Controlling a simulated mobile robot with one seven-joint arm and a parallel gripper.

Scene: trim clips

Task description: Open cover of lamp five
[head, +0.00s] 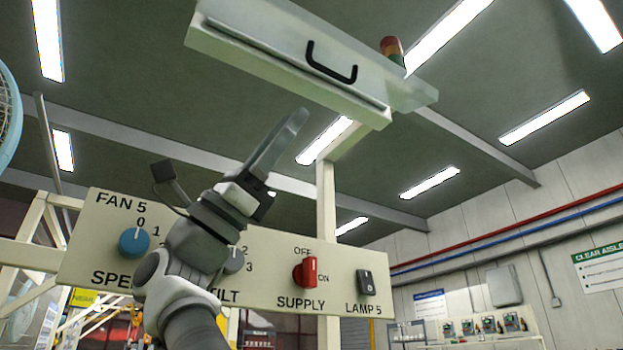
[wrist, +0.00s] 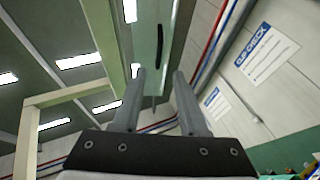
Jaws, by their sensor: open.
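The lamp cover (head: 265,45) is a pale, tilted panel on a long overhead housing, with a black bow handle (head: 330,65) on its face. It sits flush with the housing and looks shut. My gripper (head: 294,120) is below and left of the handle, pointing up at it; one finger hides the other in the head view. In the wrist view my gripper (wrist: 157,78) is open and empty, its two fingers apart. The black handle (wrist: 159,45) shows beyond the fingertips, between them and apart from them. The lamp 5 switch (head: 366,283) is a dark rocker on the panel below.
A control panel (head: 108,240) with a blue fan speed knob (head: 134,242), a tilt knob partly behind my arm, and a red supply switch (head: 305,271) lies below. A cream post (head: 326,200) rises behind. A red-topped beacon (head: 392,48) stands by the housing's right end.

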